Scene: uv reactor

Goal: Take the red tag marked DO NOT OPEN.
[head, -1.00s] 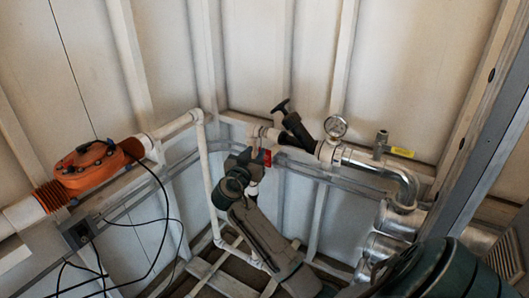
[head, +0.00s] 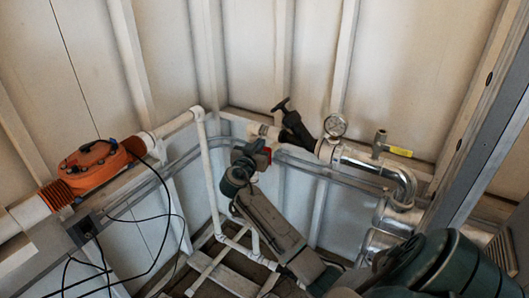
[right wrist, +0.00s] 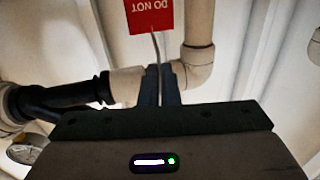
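The red tag (right wrist: 150,14) shows at the top of the right wrist view, its white "DO NOT" upside down and the rest cut off. A thin grey cord (right wrist: 156,50) runs from it to my right gripper. In the head view the tag (head: 267,152) is a small red patch beside that gripper, at the pipe elbow. My right gripper (right wrist: 160,82) has its dark fingers close together, with the cord between them. The fingers lie in front of the beige elbow (right wrist: 195,72); contact with the pipe is unclear. My left gripper is not in view.
A black-handled valve (head: 293,123), a pressure gauge (head: 335,125) and a silver pipe (head: 375,168) are close on the right. An orange unit (head: 95,165) with black cables is on the left. Pale wall panels stand close behind.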

